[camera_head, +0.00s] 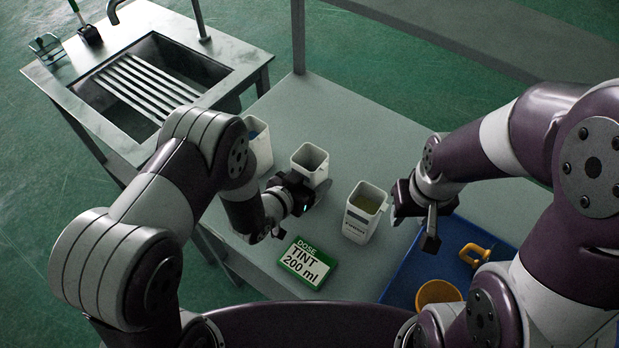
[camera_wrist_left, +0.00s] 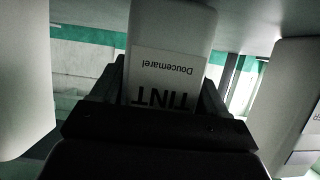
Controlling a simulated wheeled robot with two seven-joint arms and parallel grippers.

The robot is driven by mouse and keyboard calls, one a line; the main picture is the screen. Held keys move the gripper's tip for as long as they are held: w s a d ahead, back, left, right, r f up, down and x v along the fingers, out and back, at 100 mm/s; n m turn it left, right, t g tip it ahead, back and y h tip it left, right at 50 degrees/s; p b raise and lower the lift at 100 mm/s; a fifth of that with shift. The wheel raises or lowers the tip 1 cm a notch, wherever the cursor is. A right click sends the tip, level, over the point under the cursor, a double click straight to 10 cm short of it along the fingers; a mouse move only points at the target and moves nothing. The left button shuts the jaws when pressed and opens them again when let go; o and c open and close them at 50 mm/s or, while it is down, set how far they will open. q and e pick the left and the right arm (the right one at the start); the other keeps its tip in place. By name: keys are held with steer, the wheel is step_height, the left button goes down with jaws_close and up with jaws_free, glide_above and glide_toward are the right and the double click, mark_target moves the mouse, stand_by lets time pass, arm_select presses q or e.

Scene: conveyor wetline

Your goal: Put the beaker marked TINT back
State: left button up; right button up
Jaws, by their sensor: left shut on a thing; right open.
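The beaker marked TINT is a white square-mouthed container (camera_head: 310,158) on the grey table in the head view. In the left wrist view its label (camera_wrist_left: 165,80), upside down, reads TINT and Doucemarel. My left gripper (camera_head: 298,190) is shut on this beaker, with its fingers on either side of it. From these views I cannot tell whether the beaker touches the table. My right gripper (camera_head: 412,215) is open and empty, to the right of a second white beaker (camera_head: 362,215) that holds yellowish liquid. A green-edged card (camera_head: 306,264) reads DOSE TINT 200 ml.
A third white beaker (camera_head: 260,150) stands left of the TINT beaker, partly hidden by my left arm. A blue tray (camera_head: 402,285) at right holds an orange cup (camera_head: 438,293) and a yellow-handled item (camera_head: 476,254). A sink (camera_head: 215,78) stands beyond at the left.

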arm_select(q)
steer(key=shift+f, duration=0.15)
steer(key=shift+f, duration=0.1)
steer(key=o, duration=1.4)
steer(key=shift+r, duration=0.3)
steer(key=v, duration=1.2)
steer(key=w+a+r+n+g+y, duration=0.15)
steer(key=a+n+g+y, duration=0.25)
steer(key=a+y, duration=0.4)
steer(key=s+a+r+n+g, duration=0.1)
steer(key=s, duration=0.1)
steer(key=s+a+r+n+g, duration=0.1)
steer(key=s+r+g, duration=0.1)
steer(key=s, duration=0.1)
steer(key=s+a+r+n+g, duration=0.1)
steer(key=s+a+g, duration=0.1)
steer(key=s, duration=0.1)
steer(key=shift+s+r, duration=0.1)
steer(key=shift+r, duration=0.15)
